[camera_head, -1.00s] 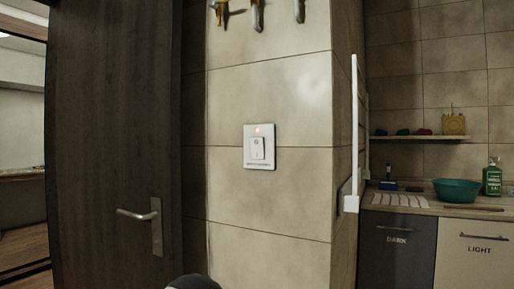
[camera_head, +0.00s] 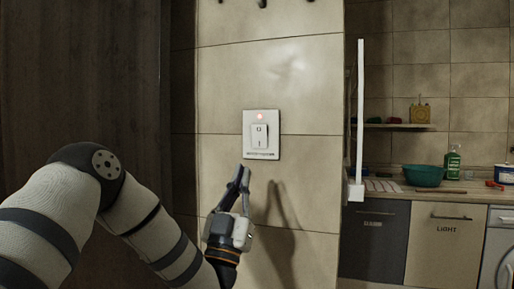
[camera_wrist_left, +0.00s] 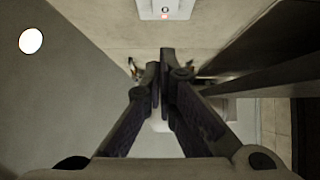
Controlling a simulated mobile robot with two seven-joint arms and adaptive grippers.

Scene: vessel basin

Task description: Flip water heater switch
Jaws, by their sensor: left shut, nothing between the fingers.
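The water heater switch (camera_head: 261,135) is a white wall plate with a rocker in its middle and a small red light lit near its top. It is on the tiled wall in the head view. My left gripper (camera_head: 242,170) is just below the switch plate, fingers pointing up, shut and empty. Its fingertips (camera_wrist_left: 166,52) are close together in the left wrist view. I cannot tell whether they touch the wall. My right gripper is not in view.
A dark door panel (camera_head: 80,90) is on the left. A white upright bar (camera_head: 359,115) stands out by the wall's right corner. Beyond it are a counter with a teal bowl (camera_head: 423,176) and a green bottle (camera_head: 452,162). The wall around the switch is clear.

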